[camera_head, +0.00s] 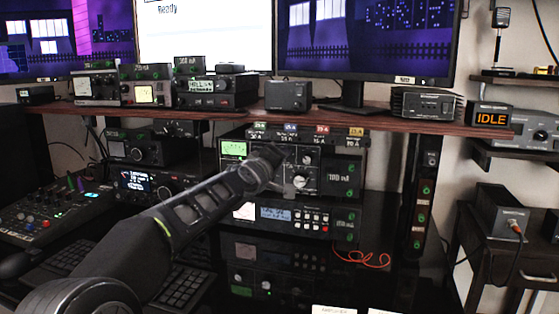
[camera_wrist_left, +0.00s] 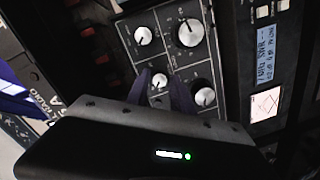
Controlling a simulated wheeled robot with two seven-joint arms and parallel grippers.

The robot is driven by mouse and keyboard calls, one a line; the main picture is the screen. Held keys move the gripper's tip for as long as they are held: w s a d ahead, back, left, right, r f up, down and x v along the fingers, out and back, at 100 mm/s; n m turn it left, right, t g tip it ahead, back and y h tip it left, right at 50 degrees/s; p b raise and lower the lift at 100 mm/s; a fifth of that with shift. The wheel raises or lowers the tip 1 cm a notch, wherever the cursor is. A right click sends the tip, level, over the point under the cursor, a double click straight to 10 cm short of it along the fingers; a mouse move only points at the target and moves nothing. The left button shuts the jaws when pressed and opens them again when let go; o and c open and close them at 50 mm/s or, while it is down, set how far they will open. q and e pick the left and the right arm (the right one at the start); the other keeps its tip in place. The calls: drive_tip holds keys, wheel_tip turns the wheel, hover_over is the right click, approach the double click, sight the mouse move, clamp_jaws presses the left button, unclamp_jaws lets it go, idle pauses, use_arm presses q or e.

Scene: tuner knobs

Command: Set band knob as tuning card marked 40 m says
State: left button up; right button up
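The tuner (camera_head: 338,158) is a dark box with a pale meter on the rack below the shelf. Its face shows in the left wrist view with two upper knobs, one on the left (camera_wrist_left: 143,35) and one on the right (camera_wrist_left: 190,32). Below them are a small knob (camera_wrist_left: 159,80) and a larger lower-right knob (camera_wrist_left: 203,92). My left gripper (camera_wrist_left: 160,84) has its fingers apart, one on each side of the small knob; I cannot tell if they touch it. In the head view my left gripper (camera_head: 284,170) hides part of the tuner face. Knob labels and a 40 m card are not readable.
A wooden shelf (camera_head: 380,112) with radios runs above the tuner. Coloured tags (camera_head: 291,128) line the tuner's top. A radio with a blue display (camera_head: 275,214) sits directly below. A mixer (camera_head: 55,207) is at left, and an orange cable (camera_head: 362,258) hangs at right.

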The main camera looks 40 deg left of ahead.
use_arm(q)
drive_tip(key=shift+o, duration=1.3)
drive_tip(key=p+v, duration=0.1)
drive_tip(key=v, duration=0.6)
drive_tip(key=shift+s, duration=0.4)
drive_tip(key=shift+d, duration=0.15)
